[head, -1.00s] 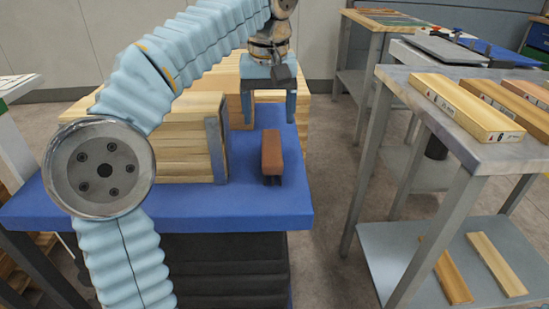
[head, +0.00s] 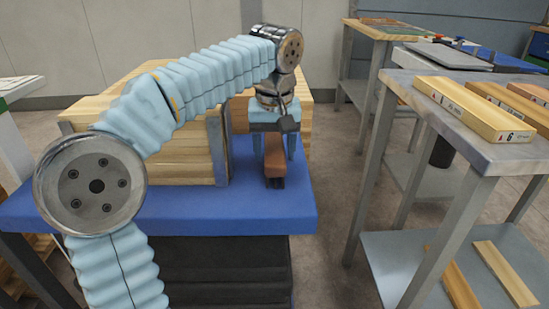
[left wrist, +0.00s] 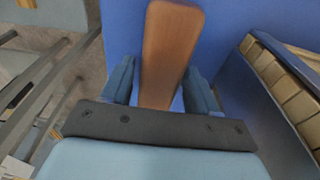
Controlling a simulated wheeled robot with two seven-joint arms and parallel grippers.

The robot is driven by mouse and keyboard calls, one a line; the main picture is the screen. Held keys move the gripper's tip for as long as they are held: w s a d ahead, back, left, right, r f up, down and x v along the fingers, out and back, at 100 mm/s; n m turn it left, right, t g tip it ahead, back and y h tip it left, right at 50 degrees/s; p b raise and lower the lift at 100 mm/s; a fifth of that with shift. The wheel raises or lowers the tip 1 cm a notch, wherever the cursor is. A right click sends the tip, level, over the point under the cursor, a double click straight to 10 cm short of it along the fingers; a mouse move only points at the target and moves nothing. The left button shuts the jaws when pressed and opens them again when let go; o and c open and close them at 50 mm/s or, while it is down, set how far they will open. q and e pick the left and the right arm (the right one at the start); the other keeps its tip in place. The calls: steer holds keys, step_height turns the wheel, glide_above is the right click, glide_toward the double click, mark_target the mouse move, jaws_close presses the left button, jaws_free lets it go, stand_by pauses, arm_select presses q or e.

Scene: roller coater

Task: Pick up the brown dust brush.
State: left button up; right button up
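The brown dust brush (head: 274,160) lies on the blue tabletop (head: 260,210), to the right of the stacked wooden boards. My left gripper (head: 273,155) is above it, pointing down, with its two fingers spread to either side of the brush. In the left wrist view the brush (left wrist: 170,45) runs between the two blue fingers of the open gripper (left wrist: 160,92). A gap shows beside it, and the brush's near end is hidden by the gripper body. My right gripper is not in view.
Stacked wooden boards with a grey end plate (head: 217,145) stand close left of the brush. More boards (head: 303,130) stand behind. A grey-legged bench (head: 440,100) with labelled wooden pieces is at the right, with floor between it and the blue table.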

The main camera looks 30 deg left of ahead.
arm_select(q)
steer(key=c, duration=0.8)
